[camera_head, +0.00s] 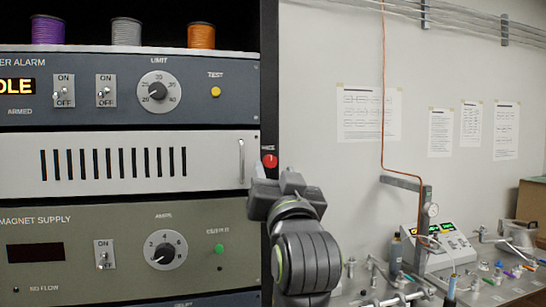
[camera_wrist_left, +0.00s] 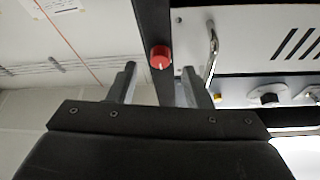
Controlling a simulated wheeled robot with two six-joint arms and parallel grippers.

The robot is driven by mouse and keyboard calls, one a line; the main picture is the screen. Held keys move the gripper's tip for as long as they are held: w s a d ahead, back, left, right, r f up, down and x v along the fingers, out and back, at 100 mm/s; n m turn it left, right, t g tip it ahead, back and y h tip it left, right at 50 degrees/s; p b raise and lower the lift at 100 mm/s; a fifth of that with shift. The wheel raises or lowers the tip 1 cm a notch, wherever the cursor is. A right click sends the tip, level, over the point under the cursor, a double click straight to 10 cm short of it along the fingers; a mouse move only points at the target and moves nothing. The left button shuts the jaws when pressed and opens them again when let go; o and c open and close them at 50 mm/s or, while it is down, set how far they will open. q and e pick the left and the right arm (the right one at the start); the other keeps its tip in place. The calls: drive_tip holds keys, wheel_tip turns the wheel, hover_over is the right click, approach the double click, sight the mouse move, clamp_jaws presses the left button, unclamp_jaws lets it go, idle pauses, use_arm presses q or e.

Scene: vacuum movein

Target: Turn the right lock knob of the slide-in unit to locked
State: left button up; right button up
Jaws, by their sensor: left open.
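The right lock knob (camera_head: 269,161) is a small round red knob on the black rack post, just right of the slide-in unit (camera_head: 120,187). The unit is a pale panel with several vertical slots and a metal handle (camera_head: 241,161) at its right end. My left gripper (camera_head: 276,180) is just below and in front of the knob in the head view. In the left wrist view, its open fingers (camera_wrist_left: 158,78) stand either side of the knob (camera_wrist_left: 161,57), which appears beyond their tips. Contact is not visible. The knob's pointer direction is too small to read. My right gripper is not in view.
The alarm panel (camera_head: 215,100) is above the unit and the magnet supply panel (camera_head: 205,262) below, both with switches and dials. The handle stands close beside one finger in the left wrist view (camera_wrist_left: 210,58). A cluttered bench (camera_head: 450,290) lies at the right.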

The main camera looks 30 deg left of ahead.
sight(271, 163)
use_arm(q)
drive_tip(key=shift+p+x, duration=0.55)
drive_tip(key=shift+x, duration=0.95)
drive_tip(key=shift+c, duration=0.5)
